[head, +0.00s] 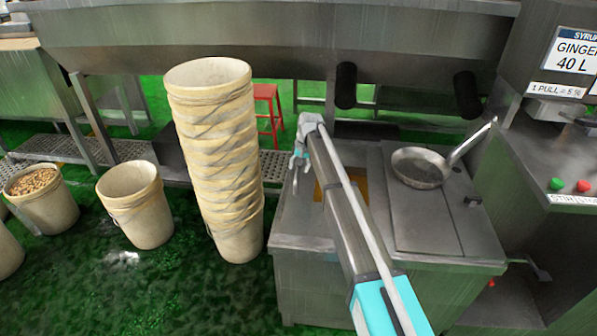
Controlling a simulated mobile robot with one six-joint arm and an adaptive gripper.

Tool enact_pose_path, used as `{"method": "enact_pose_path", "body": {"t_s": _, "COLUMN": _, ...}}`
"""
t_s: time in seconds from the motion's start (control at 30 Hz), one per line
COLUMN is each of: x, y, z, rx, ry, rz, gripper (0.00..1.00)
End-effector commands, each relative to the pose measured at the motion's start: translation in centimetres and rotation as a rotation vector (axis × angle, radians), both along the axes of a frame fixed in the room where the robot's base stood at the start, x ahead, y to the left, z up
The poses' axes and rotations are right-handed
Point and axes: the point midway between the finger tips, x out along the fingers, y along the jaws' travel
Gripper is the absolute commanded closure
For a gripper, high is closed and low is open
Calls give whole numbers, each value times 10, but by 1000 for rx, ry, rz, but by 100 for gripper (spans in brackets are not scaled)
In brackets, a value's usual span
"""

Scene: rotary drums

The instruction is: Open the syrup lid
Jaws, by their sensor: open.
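A steel syrup tank (290,243) stands right of centre in the head view. Part of its top shows an amber area (357,185), partly hidden behind my arm. Flat steel lid panels (425,225) cover the right part of the top. A small dark knob or handle (473,200) sits near the right edge of the panels. My gripper (299,163) is open and empty above the tank's back left corner, left of the amber area and well away from the knob. Its fingers are small in this view.
A steel pan (418,168) with a long handle rests on the panels. A tall stack of cream buckets (212,140) stands left of the tank. A ginger syrup dispenser sign (573,52) and green and red buttons (570,185) are at right. A large steel trough (260,40) spans the back.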

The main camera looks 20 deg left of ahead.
Motion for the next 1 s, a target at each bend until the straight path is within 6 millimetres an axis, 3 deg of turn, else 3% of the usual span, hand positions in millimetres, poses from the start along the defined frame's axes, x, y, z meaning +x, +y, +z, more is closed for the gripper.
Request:
{"method": "enact_pose_path", "body": {"t_s": 0.47, "x": 0, "y": 1, "z": -4, "rx": 0, "ry": 0, "rz": 0, "gripper": 35}}
{"method": "enact_pose_path", "body": {"t_s": 0.8, "x": 0, "y": 1, "z": -4, "rx": 0, "ry": 0, "rz": 0, "gripper": 96}}
{"method": "enact_pose_path", "body": {"t_s": 0.83, "x": 0, "y": 1, "z": -4, "rx": 0, "ry": 0, "rz": 0, "gripper": 100}}
{"method": "enact_pose_path", "body": {"t_s": 1.0, "x": 0, "y": 1, "z": -4, "rx": 0, "ry": 0, "rz": 0, "gripper": 100}}
